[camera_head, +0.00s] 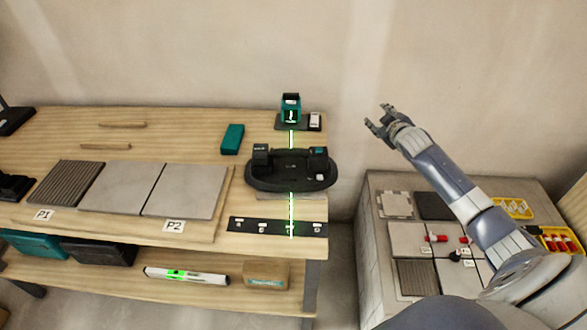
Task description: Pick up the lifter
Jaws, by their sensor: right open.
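The lifter looks to be the black oval device (265,183) with two raised ends, lying at the right end of the wooden bench. A green laser line crosses it. My right gripper (375,114) is open and empty, up to the right of the device and apart from it, in front of the wall past the bench's right end. My left gripper is not in view.
A teal laser level (291,113) stands behind the device, and a teal box (232,139) lies to its left. Grey tiles (185,190) lie on the wooden bench (190,127). A lower table (376,235) with tiles and yellow trays (512,208) stands right, past a gap.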

